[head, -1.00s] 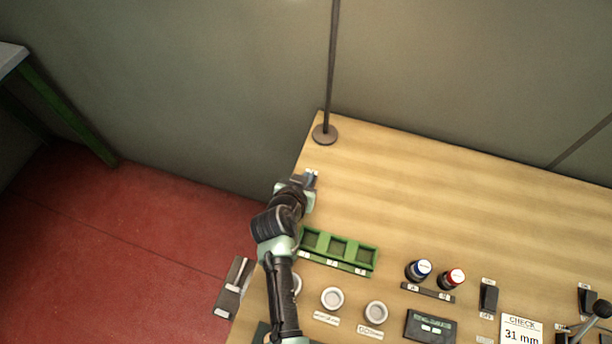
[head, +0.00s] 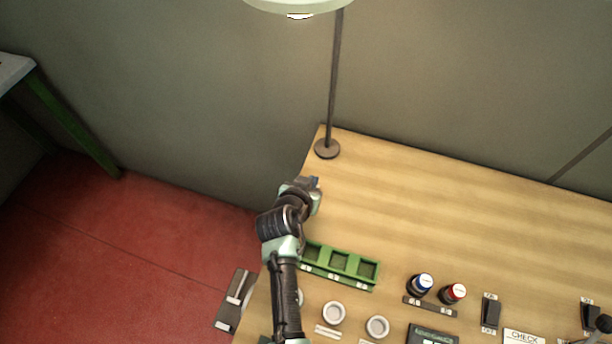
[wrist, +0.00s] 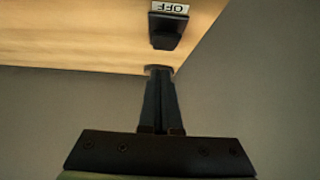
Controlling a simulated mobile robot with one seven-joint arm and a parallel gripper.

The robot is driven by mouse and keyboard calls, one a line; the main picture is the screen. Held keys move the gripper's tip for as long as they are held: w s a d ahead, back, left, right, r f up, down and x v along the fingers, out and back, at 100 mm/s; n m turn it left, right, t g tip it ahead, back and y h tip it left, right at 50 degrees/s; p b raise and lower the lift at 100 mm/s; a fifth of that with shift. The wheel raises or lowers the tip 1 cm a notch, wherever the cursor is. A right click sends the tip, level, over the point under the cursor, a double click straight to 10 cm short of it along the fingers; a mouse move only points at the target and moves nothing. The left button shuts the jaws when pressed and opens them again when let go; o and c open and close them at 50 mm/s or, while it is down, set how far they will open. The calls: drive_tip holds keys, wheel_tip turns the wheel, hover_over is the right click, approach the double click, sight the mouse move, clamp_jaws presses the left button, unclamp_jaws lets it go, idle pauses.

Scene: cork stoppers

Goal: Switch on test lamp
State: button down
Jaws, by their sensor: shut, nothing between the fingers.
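A black rocker switch (wrist: 167,30) sits near the table edge in the wrist view, with a white label (wrist: 170,8) reading "OFF" beside it. My gripper (wrist: 159,70) is shut and empty, its fingertips just short of the switch in that view; I cannot tell their height above it. In the head view my gripper (head: 314,184) is at the table's left edge and hides the switch. The lamp stand (head: 327,149) rises behind it. The lamp's pale shade (head: 297,4) shows at the top; I cannot tell whether it is lit.
A green tray (head: 340,282) with three compartments lies near my arm. Round pale dishes (head: 333,313), blue-topped (head: 420,284) and red-topped (head: 453,293) items and another black switch (head: 491,310) stand to the right. The back of the table is clear.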

drive_tip(key=r, duration=0.2)
drive_tip(key=p, duration=0.1)
drive_tip(key=shift+w+d+r, duration=0.1)
drive_tip(key=shift+w+r, duration=0.15)
drive_tip(key=shift+r, duration=0.15)
drive_tip(key=s+a+r, duration=0.1)
drive_tip(key=s+r, duration=0.4)
drive_tip(key=r, duration=0.3)
drive_tip(key=shift+s+a, duration=0.25)
drive_tip(key=shift+a, duration=0.15)
